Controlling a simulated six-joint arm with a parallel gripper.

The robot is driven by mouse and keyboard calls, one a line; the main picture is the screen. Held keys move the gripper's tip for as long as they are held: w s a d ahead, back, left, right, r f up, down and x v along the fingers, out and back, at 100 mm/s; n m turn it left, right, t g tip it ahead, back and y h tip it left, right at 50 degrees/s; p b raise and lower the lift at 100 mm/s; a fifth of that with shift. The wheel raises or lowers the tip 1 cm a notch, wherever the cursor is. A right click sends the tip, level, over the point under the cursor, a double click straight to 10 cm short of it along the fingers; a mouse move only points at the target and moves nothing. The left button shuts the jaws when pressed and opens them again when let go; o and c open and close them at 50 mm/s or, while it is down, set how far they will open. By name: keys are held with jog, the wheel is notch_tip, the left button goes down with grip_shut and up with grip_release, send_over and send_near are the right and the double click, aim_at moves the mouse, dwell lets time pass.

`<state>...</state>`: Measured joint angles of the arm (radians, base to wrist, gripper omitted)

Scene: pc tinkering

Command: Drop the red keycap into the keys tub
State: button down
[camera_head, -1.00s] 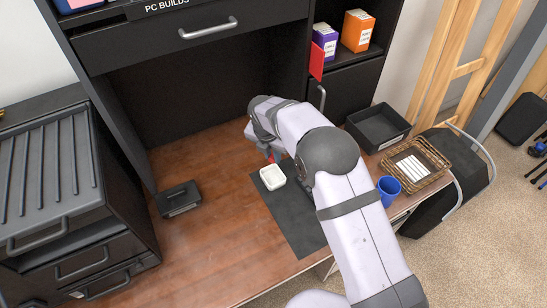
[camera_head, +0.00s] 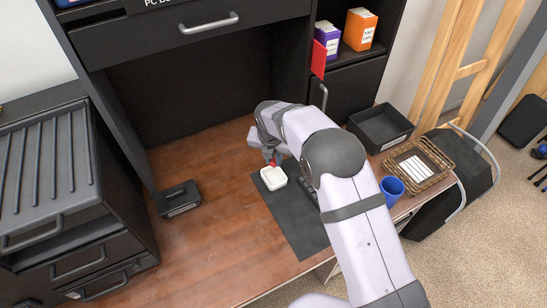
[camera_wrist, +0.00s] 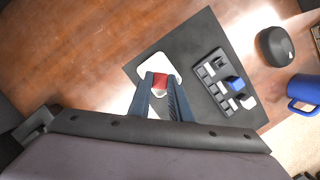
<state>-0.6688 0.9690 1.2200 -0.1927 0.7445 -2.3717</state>
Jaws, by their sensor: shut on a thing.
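The red keycap (camera_wrist: 160,80) is pinched between the fingertips of my gripper (camera_wrist: 160,84) in the wrist view. The white keys tub (camera_wrist: 158,62) is a small square open dish on the dark mat, directly beyond the keycap in that view. In the head view my gripper (camera_head: 269,155) is at the back edge of the tub (camera_head: 274,179), with a bit of red showing at its tips. The keycap appears over the tub's rim or opening; its exact height above it is hard to tell. The fingers hide part of the tub.
A key block (camera_wrist: 212,78) with a blue key (camera_wrist: 235,84) and several pale and dark keys lies on the mat (camera_wrist: 195,40) beside the tub. A black round object (camera_wrist: 275,46) and a blue mug (camera_wrist: 304,90) stand farther right.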

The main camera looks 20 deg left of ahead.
aim_at(273, 166)
jog(key=shift+f+b, duration=1.55)
jog(key=shift+f, duration=0.65)
jog(key=c, duration=1.5)
grip_release()
jog(key=shift+c, duration=0.2)
jog(key=shift+r, duration=0.15)
jog(key=shift+b+v, duration=0.85)
jog(key=shift+v, duration=2.75)
jog(key=shift+s, duration=0.1)
